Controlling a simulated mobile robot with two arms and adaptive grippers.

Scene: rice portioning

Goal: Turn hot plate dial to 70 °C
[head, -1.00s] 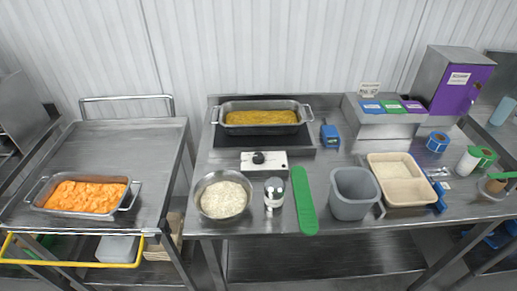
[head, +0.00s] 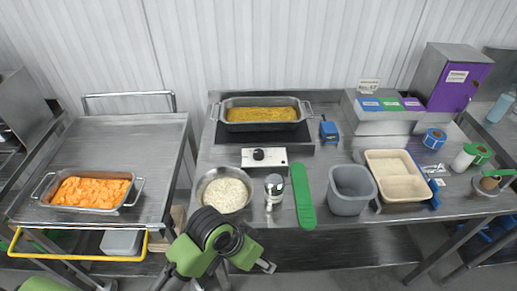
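The hot plate (head: 222,140) stands at the back of the middle steel table. Its white control panel (head: 278,157) faces front and carries a black dial (head: 258,155). The dial's marks are too small to read. A metal pan of yellow food (head: 262,114) sits on the hot plate. My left gripper (head: 265,266), on a green and black arm, is at the front edge of the table, below and apart from the dial. Its fingers are small and partly hidden, so their opening is unclear. My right gripper is out of view.
A bowl of rice (head: 224,190), a metal shaker-like container (head: 274,187) and a green flat tool (head: 304,197) lie between my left gripper and the panel. A grey bin (head: 352,190) and beige tray (head: 396,176) stand right. A pan of orange food (head: 90,191) is on the left cart.

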